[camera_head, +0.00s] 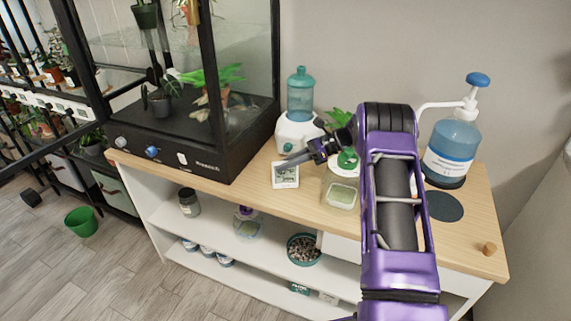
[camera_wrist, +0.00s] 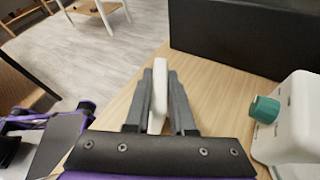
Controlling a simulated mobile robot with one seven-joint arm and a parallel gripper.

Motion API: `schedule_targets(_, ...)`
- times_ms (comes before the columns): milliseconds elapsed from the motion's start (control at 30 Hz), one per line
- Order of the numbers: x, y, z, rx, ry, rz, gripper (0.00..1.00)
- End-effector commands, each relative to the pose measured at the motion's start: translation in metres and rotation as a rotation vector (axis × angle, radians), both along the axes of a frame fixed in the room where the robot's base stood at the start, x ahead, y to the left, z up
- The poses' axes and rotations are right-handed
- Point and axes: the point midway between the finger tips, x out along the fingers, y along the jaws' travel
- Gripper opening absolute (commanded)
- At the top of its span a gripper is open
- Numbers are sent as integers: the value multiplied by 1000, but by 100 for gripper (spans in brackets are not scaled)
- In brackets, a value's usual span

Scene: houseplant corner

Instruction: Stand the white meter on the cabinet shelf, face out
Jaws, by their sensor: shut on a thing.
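The white meter (camera_head: 285,175) is a small flat white device with a square display, near the front edge of the wooden cabinet top. It looks upright, with its display toward the head camera. My gripper (camera_head: 288,160) reaches in from the right and is shut on it. In the wrist view the meter (camera_wrist: 159,88) shows edge-on as a thin white slab between both fingers of my gripper (camera_wrist: 160,75). I cannot tell whether it touches the top or hangs just above it. The cabinet's open shelf (camera_head: 219,224) lies below.
A black-framed glass case (camera_head: 185,160) stands left; a white dispenser with a teal bottle (camera_head: 300,95) stands behind. The shelf holds a dark-lidded jar (camera_head: 189,203), a purple-capped container (camera_head: 245,224) and a pebble bowl (camera_head: 303,250). A clear tub (camera_head: 341,195) and pump bottle (camera_head: 452,145) stand right.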

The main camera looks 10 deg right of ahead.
Motion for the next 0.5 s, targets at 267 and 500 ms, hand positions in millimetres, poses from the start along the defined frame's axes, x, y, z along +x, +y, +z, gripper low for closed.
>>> schedule_targets(267,0,0,-3,0,1,0,52)
schedule_targets(500,0,0,-2,0,0,0,52)
